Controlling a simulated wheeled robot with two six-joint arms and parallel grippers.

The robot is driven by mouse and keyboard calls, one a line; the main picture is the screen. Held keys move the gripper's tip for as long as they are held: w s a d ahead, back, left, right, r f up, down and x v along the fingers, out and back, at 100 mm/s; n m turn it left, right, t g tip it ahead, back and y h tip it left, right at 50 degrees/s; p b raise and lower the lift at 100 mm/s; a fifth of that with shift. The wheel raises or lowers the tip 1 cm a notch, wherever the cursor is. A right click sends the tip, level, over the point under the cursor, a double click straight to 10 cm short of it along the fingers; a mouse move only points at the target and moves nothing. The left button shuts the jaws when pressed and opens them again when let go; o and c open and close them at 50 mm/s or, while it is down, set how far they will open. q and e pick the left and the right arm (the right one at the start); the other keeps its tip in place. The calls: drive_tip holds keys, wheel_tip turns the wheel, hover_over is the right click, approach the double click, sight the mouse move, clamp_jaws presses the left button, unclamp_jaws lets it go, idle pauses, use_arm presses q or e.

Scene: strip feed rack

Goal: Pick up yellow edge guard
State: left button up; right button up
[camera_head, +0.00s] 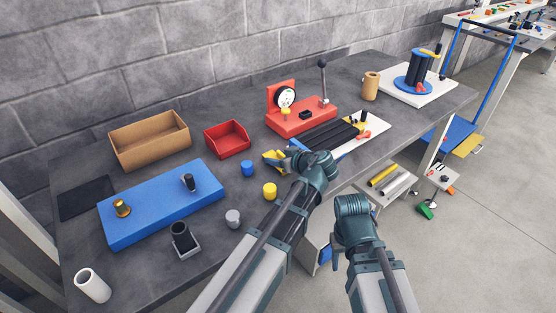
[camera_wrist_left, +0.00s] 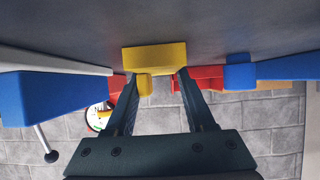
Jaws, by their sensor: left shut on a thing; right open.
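The yellow edge guard (camera_wrist_left: 155,57) is a small yellow block held between the two fingertips of my left gripper (camera_wrist_left: 158,72) in the left wrist view. In the head view the left gripper (camera_head: 287,163) is over the middle of the workbench, with the yellow guard (camera_head: 270,155) at its tips. I cannot tell whether the guard touches the bench. My right gripper (camera_head: 335,252) hangs in front of the bench edge, away from the guard. It is open, and I see nothing in it.
A red gauge stand (camera_head: 300,122) and a black ribbed rack (camera_head: 328,135) are just beyond the left gripper. A blue block (camera_head: 150,218) lies further left.

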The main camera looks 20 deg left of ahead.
use_arm(q)
drive_tip(key=c, duration=0.4)
drive_tip(key=shift+c, duration=0.2)
wheel_tip(320, 180, up, 16)
drive_tip(key=p, duration=1.6)
drive_tip(key=shift+r+p, duration=0.25)
drive_tip(key=shift+p, duration=0.05)
drive_tip(key=shift+f, duration=0.1)
